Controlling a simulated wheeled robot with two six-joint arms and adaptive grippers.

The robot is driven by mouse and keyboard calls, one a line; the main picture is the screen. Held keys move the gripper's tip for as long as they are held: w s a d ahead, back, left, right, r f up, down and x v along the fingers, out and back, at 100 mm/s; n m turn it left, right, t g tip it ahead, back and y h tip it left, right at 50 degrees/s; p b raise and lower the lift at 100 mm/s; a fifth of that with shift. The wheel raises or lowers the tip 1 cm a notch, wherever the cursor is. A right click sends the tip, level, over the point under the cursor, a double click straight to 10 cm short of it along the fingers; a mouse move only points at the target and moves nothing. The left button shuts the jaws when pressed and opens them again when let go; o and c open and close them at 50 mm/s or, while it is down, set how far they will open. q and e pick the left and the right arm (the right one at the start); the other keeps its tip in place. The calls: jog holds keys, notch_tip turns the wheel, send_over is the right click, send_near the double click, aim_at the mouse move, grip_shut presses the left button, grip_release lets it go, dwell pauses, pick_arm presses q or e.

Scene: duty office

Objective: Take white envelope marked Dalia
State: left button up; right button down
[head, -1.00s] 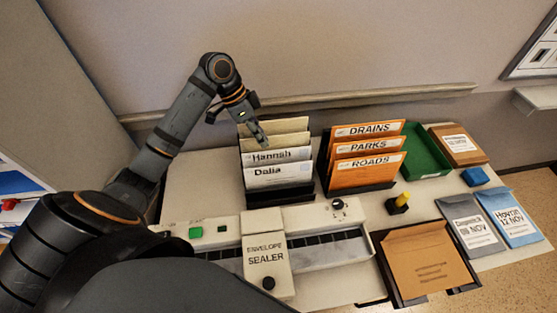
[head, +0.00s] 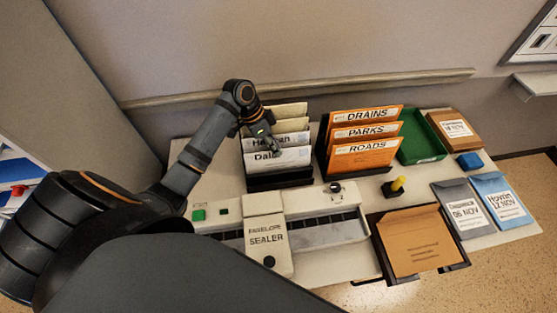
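The white envelope marked Dalia (head: 268,171) stands in the front slot of a black rack (head: 280,182) at the back left of the table. A white envelope marked Hannah (head: 296,140) stands behind it, with cream envelopes further back. My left gripper (head: 270,146) points down over the rack and overlaps the upper edge of the Dalia envelope and part of the Hannah label. I cannot tell whether it touches either envelope or how far its fingers are apart. My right gripper is not in view.
An envelope sealer (head: 265,238) stands in front of the rack. Right of it are a rack of orange envelopes (head: 362,154), a green tray (head: 420,138), a yellow-handled stamp (head: 397,187), a brown envelope (head: 415,240) in a dark tray, and grey (head: 463,207) and blue (head: 499,199) envelopes.

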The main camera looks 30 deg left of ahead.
pick_arm(q)
grip_shut()
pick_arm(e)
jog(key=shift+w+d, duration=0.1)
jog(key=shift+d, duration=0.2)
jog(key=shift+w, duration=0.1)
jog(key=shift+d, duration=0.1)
